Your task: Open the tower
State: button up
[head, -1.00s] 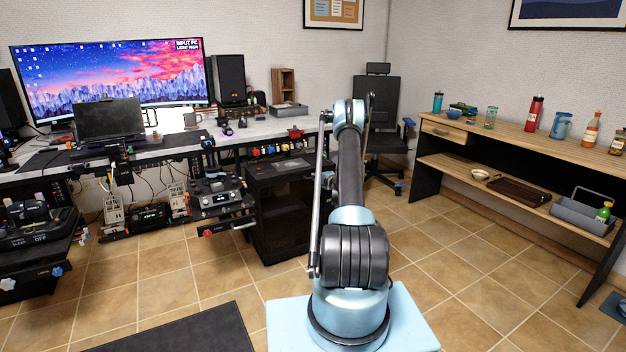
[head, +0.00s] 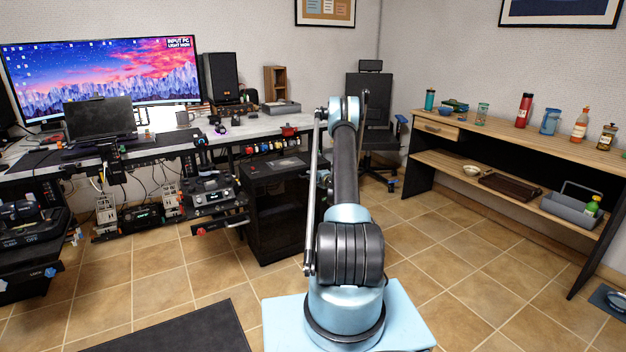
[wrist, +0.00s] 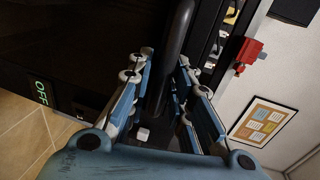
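The tower (head: 275,212) is a black cabinet under the right part of the desk, just left of my arm in the head view. Its front looks closed there. In the wrist view, a dark panel (wrist: 90,40) fills the upper left. A thick black bar (wrist: 177,45), which looks like a handle, runs down between the fingers of my gripper (wrist: 166,64). The fingers are apart, one on each side of the bar, with a gap visible on the left side. The bar's lower end is hidden by the gripper. My arm hides the gripper in the head view.
The desk (head: 235,128) carries a monitor, speakers and small devices. A red part (wrist: 247,56) juts out right of the gripper in the wrist view. A black chair (head: 370,115) stands behind my arm. A wooden shelf (head: 480,140) is at right. Tiled floor between is clear.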

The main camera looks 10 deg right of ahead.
jog(key=v, duration=1.2)
jog(key=shift+a, duration=0.1)
jog(key=s+a+r+n+g+y, duration=0.1)
jog(key=s+a+r+n+g, duration=0.2)
jog(key=s+a+r, duration=0.55)
jog(key=s+a+r+n+g, duration=0.25)
jog(key=s+a+r, duration=0.2)
jog(key=r, duration=0.65)
jog(key=s+a+r+n+g+h, duration=0.1)
jog(key=s+a+r+n, duration=0.15)
jog(key=s, duration=0.75)
jog(key=s+a+r+n+g, duration=0.2)
jog(key=s+a+r, duration=0.1)
jog(key=s, duration=0.7)
jog(key=s+d+f+n+g+h, duration=0.1)
jog(key=s+f, duration=0.1)
jog(key=s, duration=0.9)
jog(key=s+d+f+n+g+h, duration=0.1)
jog(key=s+f+n+h, duration=0.1)
jog(key=s, duration=0.9)
jog(key=s+d+f+n+g+h, duration=0.1)
jog(key=s+f+g, duration=0.1)
jog(key=s, duration=0.9)
jog(key=shift+d+f+n+h, duration=0.3)
jog(key=shift+f+h, duration=0.1)
jog(key=shift+f, duration=0.25)
